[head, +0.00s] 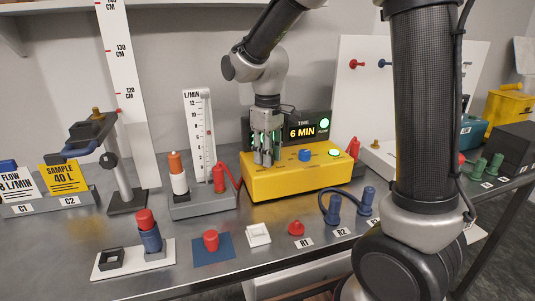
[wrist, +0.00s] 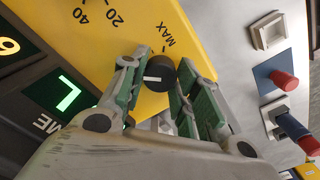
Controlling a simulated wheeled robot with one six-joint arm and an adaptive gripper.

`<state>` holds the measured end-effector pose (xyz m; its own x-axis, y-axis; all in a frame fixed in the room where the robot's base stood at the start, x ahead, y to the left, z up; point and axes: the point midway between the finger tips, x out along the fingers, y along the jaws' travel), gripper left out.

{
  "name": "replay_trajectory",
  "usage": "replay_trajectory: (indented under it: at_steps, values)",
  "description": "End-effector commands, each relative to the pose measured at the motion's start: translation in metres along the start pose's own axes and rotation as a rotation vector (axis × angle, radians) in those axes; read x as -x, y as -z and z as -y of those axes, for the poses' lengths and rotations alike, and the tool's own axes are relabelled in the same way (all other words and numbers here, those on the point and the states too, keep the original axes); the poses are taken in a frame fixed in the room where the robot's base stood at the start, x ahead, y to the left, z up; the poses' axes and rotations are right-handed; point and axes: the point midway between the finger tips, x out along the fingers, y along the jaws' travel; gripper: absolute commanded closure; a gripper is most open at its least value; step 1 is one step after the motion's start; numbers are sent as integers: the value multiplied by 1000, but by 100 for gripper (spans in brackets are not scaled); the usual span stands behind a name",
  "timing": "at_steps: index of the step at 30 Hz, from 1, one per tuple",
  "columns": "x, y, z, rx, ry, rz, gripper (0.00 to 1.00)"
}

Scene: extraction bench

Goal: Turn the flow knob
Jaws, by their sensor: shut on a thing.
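The yellow pump box (head: 300,181) stands on the bench below the 6 MIN display. Its black flow knob (wrist: 160,70) shows in the wrist view, with a white pointer mark pointing left in that picture. Around it on the yellow face are 20, 40 and MAX marks; MAX lies above the knob there. My gripper (head: 265,160) reaches down over the left end of the box and hides the knob in the head view. In the wrist view my gripper (wrist: 158,80) has its green-padded fingers on both sides of the knob, shut on it.
A blue knob (head: 305,154) and a green button (head: 334,153) sit right of my gripper on the box. A flow meter (head: 198,135) with a red hose stands close on the left. Several small parts stand along the bench front.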

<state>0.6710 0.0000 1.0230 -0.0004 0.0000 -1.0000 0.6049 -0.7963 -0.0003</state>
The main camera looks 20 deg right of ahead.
Motion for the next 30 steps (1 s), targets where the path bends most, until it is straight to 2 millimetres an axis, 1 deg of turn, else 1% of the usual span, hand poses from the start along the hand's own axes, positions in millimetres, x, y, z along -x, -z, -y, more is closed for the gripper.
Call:
replay_trajectory:
  at_steps: [6, 10, 14, 21, 22, 24, 25, 30]
  values:
    - [0, 0, 0, -242, 0, -1, 93]
    - [0, 0, 0, -367, 0, -1, 93]
    - [0, 0, 0, -413, 0, -1, 93]
    - [0, 0, 0, -413, -1, -1, 93]
    - [0, 0, 0, -413, -1, -1, 64]
    - [0, 0, 0, -412, 0, -1, 51]
    - [0, 0, 0, -412, 0, -1, 47]
    - [0, 0, 0, -412, 0, -1, 47]
